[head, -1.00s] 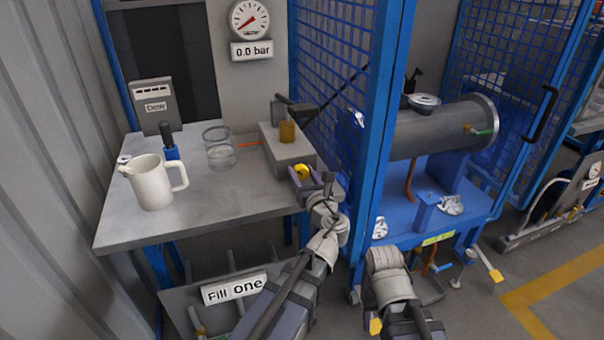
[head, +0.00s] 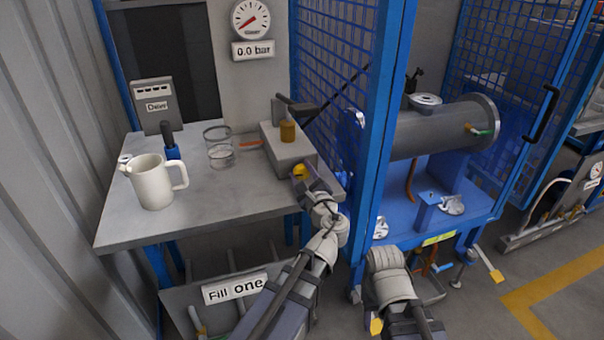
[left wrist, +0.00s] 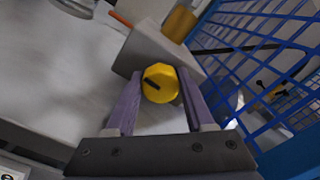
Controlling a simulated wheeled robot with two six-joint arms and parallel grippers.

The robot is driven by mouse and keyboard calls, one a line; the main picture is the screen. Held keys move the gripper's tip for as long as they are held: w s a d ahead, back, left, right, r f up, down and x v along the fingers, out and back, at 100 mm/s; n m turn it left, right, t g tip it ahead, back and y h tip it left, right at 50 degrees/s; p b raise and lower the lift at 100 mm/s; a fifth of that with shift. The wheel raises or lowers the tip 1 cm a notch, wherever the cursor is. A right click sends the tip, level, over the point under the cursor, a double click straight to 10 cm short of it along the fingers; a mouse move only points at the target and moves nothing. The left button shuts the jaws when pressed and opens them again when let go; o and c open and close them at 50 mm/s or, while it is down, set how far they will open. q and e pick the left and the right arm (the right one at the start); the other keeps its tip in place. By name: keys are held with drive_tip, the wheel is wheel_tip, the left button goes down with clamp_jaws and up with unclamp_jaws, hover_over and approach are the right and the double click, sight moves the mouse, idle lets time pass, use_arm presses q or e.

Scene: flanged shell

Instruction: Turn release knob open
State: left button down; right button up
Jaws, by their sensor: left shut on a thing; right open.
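The yellow release knob (head: 300,171) sits on the front of a grey box (head: 290,153) at the right end of the bench. In the left wrist view the knob (left wrist: 160,84) faces me, with a dark slanted mark on its face. My left gripper (left wrist: 160,86) is shut on the knob, one purple finger on each side. In the head view my left gripper (head: 306,177) partly covers the knob. My right arm's forearm and joint show at the bottom centre of the head view, but its fingers are not visible.
A white jug (head: 150,184), a glass beaker (head: 218,150) and a grey display unit (head: 154,104) stand on the bench (head: 215,205). The dial gauge (head: 251,19) reads 0.0 bar. A blue post (head: 380,130) and mesh guard stand close to the right of my left gripper.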

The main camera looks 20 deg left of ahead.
use_arm(q)
drive_tip(key=shift+n, duration=0.6)
drive_tip(key=shift+c, duration=1.4)
unclamp_jaws()
